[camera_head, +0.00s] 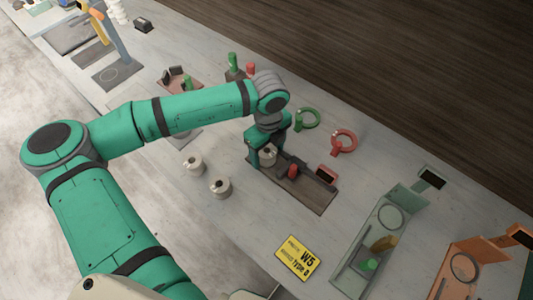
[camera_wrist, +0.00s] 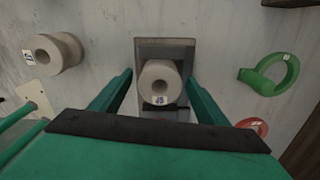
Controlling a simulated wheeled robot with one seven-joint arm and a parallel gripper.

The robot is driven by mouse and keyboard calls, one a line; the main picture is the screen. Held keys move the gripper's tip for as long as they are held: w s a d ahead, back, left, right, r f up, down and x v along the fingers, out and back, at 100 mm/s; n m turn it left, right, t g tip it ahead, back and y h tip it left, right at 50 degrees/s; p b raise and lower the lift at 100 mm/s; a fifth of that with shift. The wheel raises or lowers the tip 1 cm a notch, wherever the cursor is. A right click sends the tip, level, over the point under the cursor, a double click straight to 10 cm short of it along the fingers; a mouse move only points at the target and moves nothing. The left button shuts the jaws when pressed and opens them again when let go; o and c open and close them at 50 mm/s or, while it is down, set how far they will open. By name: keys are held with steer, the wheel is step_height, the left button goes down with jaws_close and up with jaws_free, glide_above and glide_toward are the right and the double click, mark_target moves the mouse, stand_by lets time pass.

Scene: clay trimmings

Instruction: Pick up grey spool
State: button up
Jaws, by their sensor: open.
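A grey spool (camera_wrist: 160,83) with a small white and blue label lies between the spread fingers of my gripper (camera_wrist: 160,92) in the wrist view. It is over a dark grey tray (camera_wrist: 150,45). In the head view this spool (camera_head: 268,155) shows partly, next to my gripper (camera_head: 262,155), at the upper left end of the tray (camera_head: 312,192). My gripper is open, with gaps between both fingers and the spool. Two similar grey spools, one (camera_head: 193,164) and another (camera_head: 220,187), stand on the table left of the tray. One spool (camera_wrist: 50,54) shows at the left of the wrist view.
A green ring (camera_head: 308,119) and a red ring (camera_head: 344,142) lie right of my gripper. A small red piece (camera_head: 293,171) is on the tray. A yellow sign (camera_head: 298,257), a grey-green stand (camera_head: 380,230) and an orange stand (camera_head: 475,262) are farther right.

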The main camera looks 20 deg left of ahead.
steer(key=shift+a, duration=0.15)
steer(key=c, duration=1.4)
steer(key=shift+r, duration=0.15)
steer(key=shift+w+r, duration=0.1)
steer(key=shift+r, duration=0.45)
step_height(320, 180, up, 17)
steer(key=shift+f, duration=0.15)
